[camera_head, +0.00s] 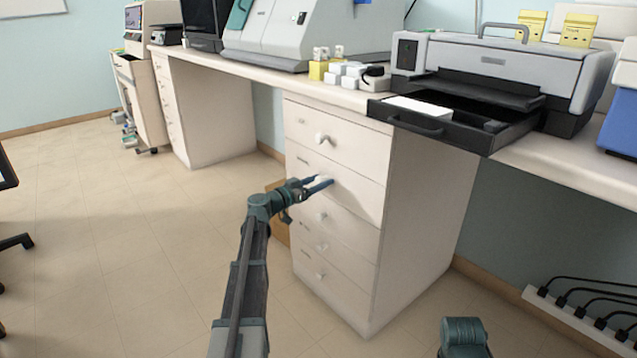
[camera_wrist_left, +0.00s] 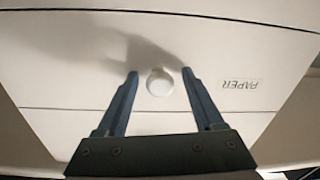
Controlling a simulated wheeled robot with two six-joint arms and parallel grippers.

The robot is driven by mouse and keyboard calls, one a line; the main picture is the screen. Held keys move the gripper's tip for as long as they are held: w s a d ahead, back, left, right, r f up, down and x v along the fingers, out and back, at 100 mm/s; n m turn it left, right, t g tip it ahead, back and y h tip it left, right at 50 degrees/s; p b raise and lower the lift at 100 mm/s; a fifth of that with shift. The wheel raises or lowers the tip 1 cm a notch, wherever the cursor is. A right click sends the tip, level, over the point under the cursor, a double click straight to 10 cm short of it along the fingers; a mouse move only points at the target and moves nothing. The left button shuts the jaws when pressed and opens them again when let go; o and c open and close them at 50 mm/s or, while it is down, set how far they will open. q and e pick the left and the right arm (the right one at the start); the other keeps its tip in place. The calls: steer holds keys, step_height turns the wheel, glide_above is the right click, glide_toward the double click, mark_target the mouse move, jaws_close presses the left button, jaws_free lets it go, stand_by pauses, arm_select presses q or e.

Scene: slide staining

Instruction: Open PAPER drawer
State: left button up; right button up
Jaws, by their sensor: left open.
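The PAPER drawer (camera_wrist_left: 237,60) fills the middle of the left wrist view, its label appearing upside down at the right. Its round white knob (camera_wrist_left: 159,82) sits between the two fingers of my left gripper (camera_wrist_left: 160,80), with a gap on each side. In the head view, my left gripper (camera_head: 326,183) is open at the second drawer front (camera_head: 358,190) from the top of the white cabinet. The drawer front is flush with its neighbours. The fingers partly hide the knob there.
The cabinet's other drawers, such as the top one (camera_head: 345,150), are shut. A printer (camera_head: 500,65) stands on the counter with its dark tray (camera_head: 450,130) pulled out over the cabinet's right side. A power strip (camera_head: 570,325) lies at lower right. Open floor (camera_head: 130,250) lies to the left.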

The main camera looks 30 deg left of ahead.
arm_select(q)
jaws_close()
stand_by(1.3)
